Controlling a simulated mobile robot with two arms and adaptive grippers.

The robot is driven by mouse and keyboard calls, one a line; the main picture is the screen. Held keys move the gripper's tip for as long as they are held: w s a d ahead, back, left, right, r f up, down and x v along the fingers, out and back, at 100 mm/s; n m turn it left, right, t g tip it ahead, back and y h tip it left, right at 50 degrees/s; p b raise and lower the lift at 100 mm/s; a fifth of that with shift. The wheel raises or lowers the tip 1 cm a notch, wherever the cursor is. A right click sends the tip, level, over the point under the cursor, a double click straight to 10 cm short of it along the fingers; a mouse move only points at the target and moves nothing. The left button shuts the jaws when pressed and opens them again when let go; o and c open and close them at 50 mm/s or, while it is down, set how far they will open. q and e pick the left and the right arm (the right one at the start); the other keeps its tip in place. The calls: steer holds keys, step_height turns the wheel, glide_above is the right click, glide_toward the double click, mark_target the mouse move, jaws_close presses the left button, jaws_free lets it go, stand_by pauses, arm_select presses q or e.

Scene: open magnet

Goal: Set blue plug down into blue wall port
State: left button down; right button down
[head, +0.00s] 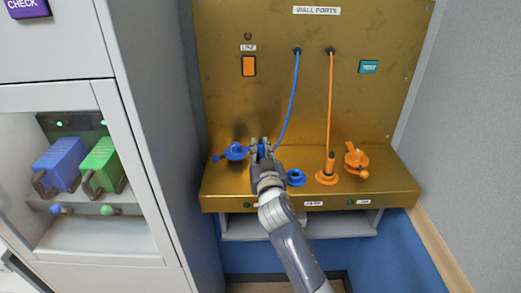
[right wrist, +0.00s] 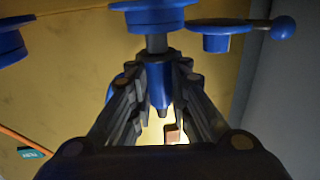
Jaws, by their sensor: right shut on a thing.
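My right gripper (head: 262,148) is shut on the blue plug (right wrist: 160,82), which stands between its fingers in the right wrist view. The fingers hide most of the plug in the head view. A blue cable (head: 290,100) runs down from the wall to it. The blue wall port (head: 296,177) is a ring on the brass ledge, just right of the gripper and apart from it. A blue cap with a ball-ended lever (head: 236,152) is left of the gripper; it also shows in the right wrist view (right wrist: 226,35). My left gripper is out of view.
An orange plug (head: 330,163) stands in an orange port (head: 327,178) on the ledge. An orange lever piece (head: 356,159) is right of it. The brass back panel (head: 230,90) rises behind. A grey cabinet (head: 150,90) stands at left.

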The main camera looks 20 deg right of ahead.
steer(key=shift+f+b, duration=0.6)
steer(key=shift+f, duration=0.15)
stand_by(0.9)
steer(key=c, duration=1.4)
jaws_free()
steer(key=shift+c, duration=0.2)
steer(key=s+a, duration=0.1)
steer(key=s, duration=1.1)
steer(key=shift+a, duration=0.4)
